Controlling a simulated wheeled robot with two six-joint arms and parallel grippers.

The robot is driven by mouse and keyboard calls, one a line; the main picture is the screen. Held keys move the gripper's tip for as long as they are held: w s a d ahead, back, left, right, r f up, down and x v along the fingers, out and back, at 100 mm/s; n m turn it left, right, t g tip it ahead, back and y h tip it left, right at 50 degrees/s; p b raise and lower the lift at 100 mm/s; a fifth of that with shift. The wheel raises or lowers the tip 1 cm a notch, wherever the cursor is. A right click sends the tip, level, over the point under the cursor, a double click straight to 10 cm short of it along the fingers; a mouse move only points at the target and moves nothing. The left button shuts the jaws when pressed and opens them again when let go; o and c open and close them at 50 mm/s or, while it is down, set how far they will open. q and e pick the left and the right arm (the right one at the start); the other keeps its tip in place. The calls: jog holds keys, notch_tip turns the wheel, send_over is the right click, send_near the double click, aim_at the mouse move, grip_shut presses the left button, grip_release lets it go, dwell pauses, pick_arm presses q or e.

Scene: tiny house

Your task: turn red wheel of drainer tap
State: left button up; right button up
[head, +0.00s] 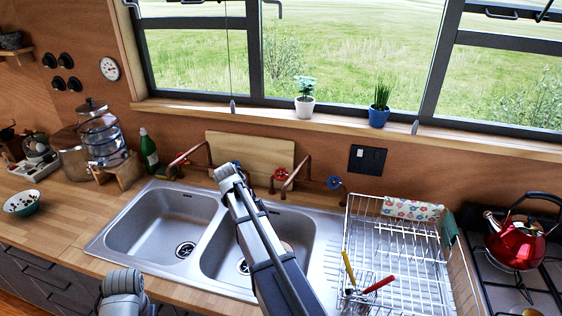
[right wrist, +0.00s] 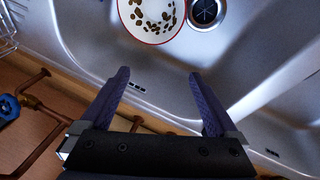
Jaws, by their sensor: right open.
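The drainer tap is a copper pipe tap (head: 296,172) on the wall behind the sink, beside the drainer. Its red wheel (head: 281,174) is on the left and its blue wheel (head: 334,183) on the right. A blue wheel also shows at the left edge of the right wrist view (right wrist: 9,106); no red wheel shows there. My right arm reaches over the right basin, its far end left of the red wheel. My right gripper (right wrist: 161,78) is open and empty above the sink's back edge; the arm hides it in the head view. My left gripper is out of view.
The wire drainer (head: 400,245) stands right of the basins, with a red kettle (head: 515,242) beyond. A second copper tap (head: 190,158) is to the left. A red-rimmed bowl (right wrist: 150,34) lies in the sink. A wooden board (head: 250,150) leans behind the taps.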

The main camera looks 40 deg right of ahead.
jog(key=w+d+r+m+y+p, duration=0.25)
jog(key=w+d+r+p, duration=0.25)
jog(key=d+r+p, duration=0.35)
notch_tip(320, 180, up, 6)
jog(key=m+y+p, duration=0.2)
jog(key=p, duration=0.3)
send_over(281, 172)
jog(key=shift+s+a+r+t, duration=0.1)
jog(key=shift+s+a+t, duration=0.05)
jog(key=shift+s+t, duration=0.3)
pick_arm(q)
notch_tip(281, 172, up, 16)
pick_arm(e)
jog(key=shift+d+r, duration=0.2)
jog(key=shift+d, duration=0.25)
jog(key=f+b, duration=0.7)
jog(key=f, duration=0.1)
jog(key=shift+w+a+b, duration=0.25)
jog(key=shift+w+b, duration=0.1)
jog(key=shift+b, duration=0.05)
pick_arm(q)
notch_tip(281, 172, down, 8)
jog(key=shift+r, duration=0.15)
